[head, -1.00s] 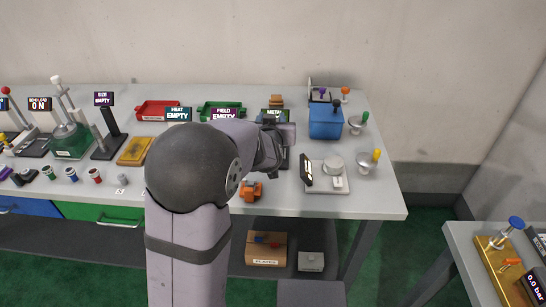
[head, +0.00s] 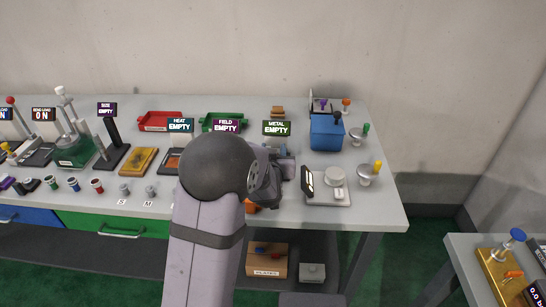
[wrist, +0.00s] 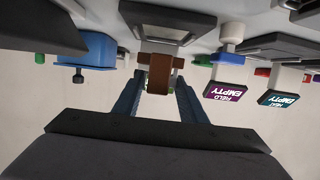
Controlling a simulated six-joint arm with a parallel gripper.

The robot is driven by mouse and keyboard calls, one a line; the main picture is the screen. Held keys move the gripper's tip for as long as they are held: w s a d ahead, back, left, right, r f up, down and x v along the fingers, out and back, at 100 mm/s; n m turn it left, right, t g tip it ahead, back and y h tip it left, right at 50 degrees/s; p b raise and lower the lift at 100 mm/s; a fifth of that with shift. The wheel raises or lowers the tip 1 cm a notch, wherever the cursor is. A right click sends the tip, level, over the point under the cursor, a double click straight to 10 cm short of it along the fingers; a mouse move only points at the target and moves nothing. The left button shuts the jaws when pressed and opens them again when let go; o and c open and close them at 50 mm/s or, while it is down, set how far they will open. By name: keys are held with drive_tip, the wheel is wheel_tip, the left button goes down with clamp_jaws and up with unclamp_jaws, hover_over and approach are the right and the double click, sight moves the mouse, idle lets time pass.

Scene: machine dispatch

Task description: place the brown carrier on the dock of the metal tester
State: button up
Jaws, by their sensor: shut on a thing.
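The brown carrier (wrist: 160,72) is between the two blue fingers of my gripper (wrist: 160,88) in the wrist view, which looks upside down. My gripper is shut on it. In the head view my arm hides the carrier, and only a bluish part of my gripper (head: 285,165) shows. The metal tester's sign (head: 277,128) reads METAL EMPTY. The tester's body is mostly hidden behind my arm there. A grey unit with a dark panel (wrist: 172,35), probably the tester, lies beyond the carrier in the wrist view. I cannot tell whether they touch.
A blue box (head: 326,133) stands right of the sign, and a scale-like device (head: 328,187) is nearer the front. The FIELD tester's sign (head: 226,126) and HEAT tester's sign (head: 180,125) stand to the left. Part of an orange thing (head: 252,205) shows beside my arm.

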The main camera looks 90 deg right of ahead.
drive_tip(key=shift+f, duration=1.4)
drive_tip(key=shift+f, duration=0.2)
drive_tip(key=o, duration=1.3)
drive_tip(key=shift+c, duration=0.2)
drive_tip(key=shift+r, duration=0.1)
drive_tip(key=shift+r, duration=0.2)
drive_tip(key=shift+a, duration=0.25)
drive_tip(key=b+v, duration=0.2)
drive_tip(key=v, duration=0.9)
drive_tip(key=shift+a, duration=0.25)
